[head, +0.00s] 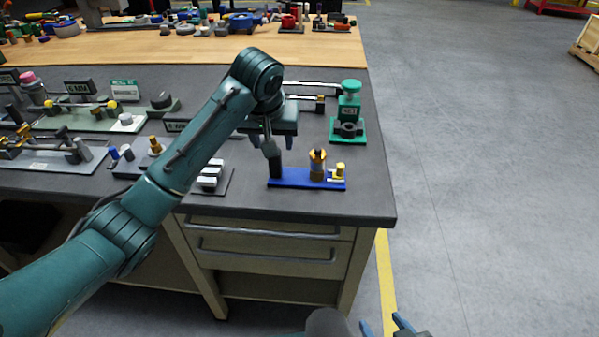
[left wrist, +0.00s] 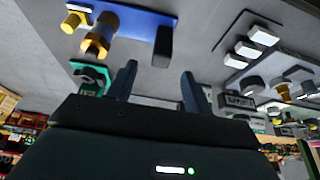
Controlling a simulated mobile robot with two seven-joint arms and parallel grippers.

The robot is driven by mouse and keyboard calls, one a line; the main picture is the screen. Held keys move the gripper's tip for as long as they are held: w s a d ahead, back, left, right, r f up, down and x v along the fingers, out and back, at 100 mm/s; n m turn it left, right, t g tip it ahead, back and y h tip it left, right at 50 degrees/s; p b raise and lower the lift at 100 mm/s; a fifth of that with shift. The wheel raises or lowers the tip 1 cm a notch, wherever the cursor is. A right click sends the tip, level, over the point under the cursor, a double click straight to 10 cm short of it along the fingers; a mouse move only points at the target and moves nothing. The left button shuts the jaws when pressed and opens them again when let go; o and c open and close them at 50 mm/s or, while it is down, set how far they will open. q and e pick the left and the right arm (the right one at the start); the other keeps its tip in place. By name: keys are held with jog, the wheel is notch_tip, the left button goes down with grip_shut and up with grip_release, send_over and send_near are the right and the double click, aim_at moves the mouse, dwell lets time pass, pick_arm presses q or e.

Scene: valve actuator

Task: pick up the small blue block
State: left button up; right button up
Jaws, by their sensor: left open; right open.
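A small blue block-like base (head: 306,180) lies near the front right edge of the dark bench top, carrying a black upright piece (head: 275,165) and a gold-and-brown fitting (head: 317,165). In the left wrist view the blue base (left wrist: 137,24) is at the top, and the black piece (left wrist: 162,46) shows beyond the gap between the fingers. My left gripper (left wrist: 158,84) is open and empty. In the head view it hangs above the base's left end (head: 270,148), partly hidden by its own arm. My right gripper (head: 385,325) is open, low in front of the bench, mostly cut off.
A green stand (head: 348,130) is behind the blue base. A plate with white blocks (head: 212,180) lies to its left, and a small dark-blue cylinder (head: 113,153) farther left. Drawers (head: 270,250) are under the bench top.

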pick_arm(q)
jog(key=x, duration=0.6)
jog(key=shift+a+f, duration=0.1)
jog(key=shift+f, duration=0.15)
grip_shut()
dwell(0.3)
jog(key=shift+w+r, duration=0.1)
